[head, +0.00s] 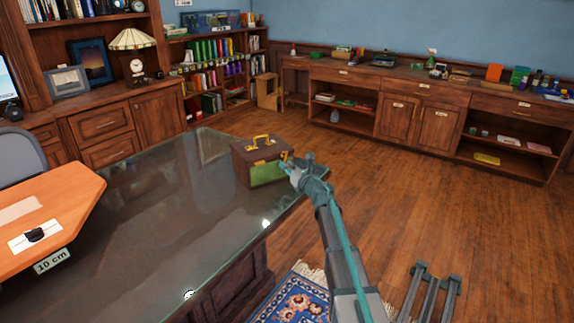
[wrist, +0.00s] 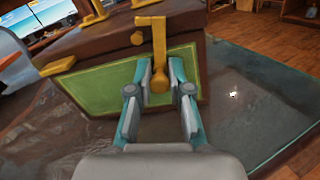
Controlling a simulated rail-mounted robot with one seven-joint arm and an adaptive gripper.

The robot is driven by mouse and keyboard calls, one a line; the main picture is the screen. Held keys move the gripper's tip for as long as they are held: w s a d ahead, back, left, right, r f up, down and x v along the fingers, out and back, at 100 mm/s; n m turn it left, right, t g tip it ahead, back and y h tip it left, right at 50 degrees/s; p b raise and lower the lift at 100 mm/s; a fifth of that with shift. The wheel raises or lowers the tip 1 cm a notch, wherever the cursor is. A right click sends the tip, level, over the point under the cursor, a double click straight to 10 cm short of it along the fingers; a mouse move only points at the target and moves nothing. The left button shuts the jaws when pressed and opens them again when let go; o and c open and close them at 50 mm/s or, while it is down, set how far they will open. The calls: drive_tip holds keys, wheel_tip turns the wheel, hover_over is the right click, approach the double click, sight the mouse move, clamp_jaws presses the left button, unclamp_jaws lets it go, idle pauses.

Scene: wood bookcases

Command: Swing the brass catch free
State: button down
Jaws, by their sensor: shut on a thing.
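A brown box with a green front panel (head: 266,173) and a brass handle (head: 262,140) on its lid stands upright on the glass-topped desk, at its far right end. The brass catch (wrist: 158,45) hangs down the front of the box in the wrist view, with a round knob at its lower end. My gripper (wrist: 160,78) is shut on the catch's lower end, with one finger on each side of the knob. In the head view my gripper (head: 291,169) is at the box's right side. The lid looks closed.
The dark glass desk top (head: 150,220) is mostly clear. An orange board (head: 60,205) with a 10 cm label (head: 51,261) is at the left. Bookcases and a low cabinet (head: 425,112) line the walls. A patterned rug (head: 297,300) lies on the floor.

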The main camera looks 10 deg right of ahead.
drive_tip(key=m+p, duration=0.3)
drive_tip(key=m, duration=0.1)
drive_tip(key=shift+r+m, duration=0.15)
drive_tip(key=shift+m, duration=0.15)
drive_tip(key=m+p, duration=0.2)
drive_tip(key=m, duration=0.1)
drive_tip(key=shift+m, duration=0.4)
drive_tip(key=m+p, duration=0.4)
drive_tip(key=m, duration=0.1)
drive_tip(key=shift+h, duration=0.3)
drive_tip(key=shift+f+m+t+p, duration=0.15)
drive_tip(key=shift+m+p, duration=0.15)
drive_tip(key=shift+m, duration=0.3)
drive_tip(key=shift+f+m+t+p, duration=0.15)
drive_tip(key=shift+m+p, duration=0.1)
drive_tip(key=shift+m, duration=0.35)
drive_tip(key=c, duration=1.1)
unclamp_jaws()
drive_tip(key=shift+d, duration=0.1)
